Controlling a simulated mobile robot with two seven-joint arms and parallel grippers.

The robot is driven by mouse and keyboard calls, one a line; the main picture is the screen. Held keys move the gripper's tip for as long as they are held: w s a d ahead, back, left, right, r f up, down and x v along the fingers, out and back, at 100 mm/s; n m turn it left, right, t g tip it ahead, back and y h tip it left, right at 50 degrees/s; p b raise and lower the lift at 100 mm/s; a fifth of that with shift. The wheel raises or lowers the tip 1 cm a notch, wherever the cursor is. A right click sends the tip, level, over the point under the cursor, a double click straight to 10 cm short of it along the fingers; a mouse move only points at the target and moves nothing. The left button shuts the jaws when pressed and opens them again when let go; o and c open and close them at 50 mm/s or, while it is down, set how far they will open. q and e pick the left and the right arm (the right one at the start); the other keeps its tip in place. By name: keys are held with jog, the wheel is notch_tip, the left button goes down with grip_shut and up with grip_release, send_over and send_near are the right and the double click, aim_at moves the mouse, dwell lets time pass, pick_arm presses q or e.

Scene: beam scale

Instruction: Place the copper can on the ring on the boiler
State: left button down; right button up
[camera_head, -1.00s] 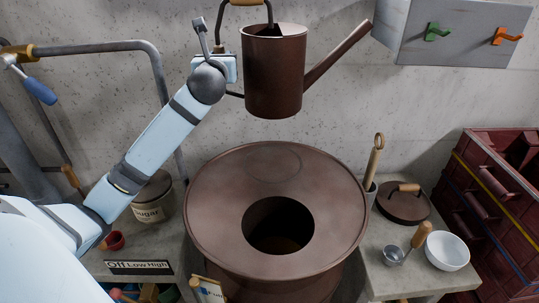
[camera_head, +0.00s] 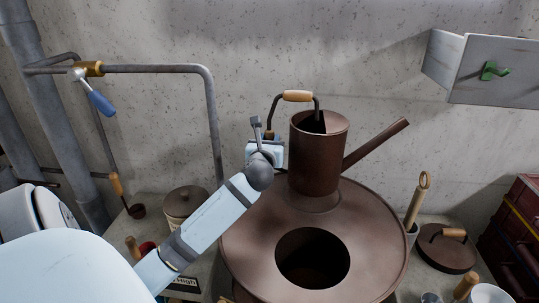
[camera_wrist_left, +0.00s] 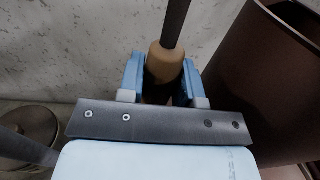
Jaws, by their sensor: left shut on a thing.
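The copper can (camera_head: 318,155) is brown, with a long spout to the right and a wooden-gripped top handle. It stands upright over the back of the round brown boiler top (camera_head: 245,235). Its base is at the faint ring (camera_head: 320,208), which it mostly hides; I cannot tell whether it touches. My left gripper (camera_head: 271,140) is at the can's left side, shut on its side handle. In the left wrist view, the wooden grip (camera_wrist_left: 163,68) is between the blue fingers, with the can body (camera_wrist_left: 270,75) to the right. My right gripper is not in view.
A large round hole (camera_head: 312,258) opens in the boiler top in front of the can. A pipe (camera_head: 150,69) with a blue-handled valve is at left. A lidded jar (camera_head: 185,203) stands left of the boiler, a brown lid (camera_head: 447,250) right. A grey wall box (camera_head: 510,70) is upper right.

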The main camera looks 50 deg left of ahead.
pick_arm(q)
jog(key=shift+f, duration=1.9)
jog(key=c, duration=0.8)
grip_release()
jog(key=shift+f, duration=0.2)
jog(key=shift+s, duration=0.1)
jog(key=shift+d, duration=0.1)
jog(key=b+v, duration=0.1)
jog(key=v, duration=1.1)
jog(key=shift+b, duration=0.3)
jog(key=shift+r, duration=0.1)
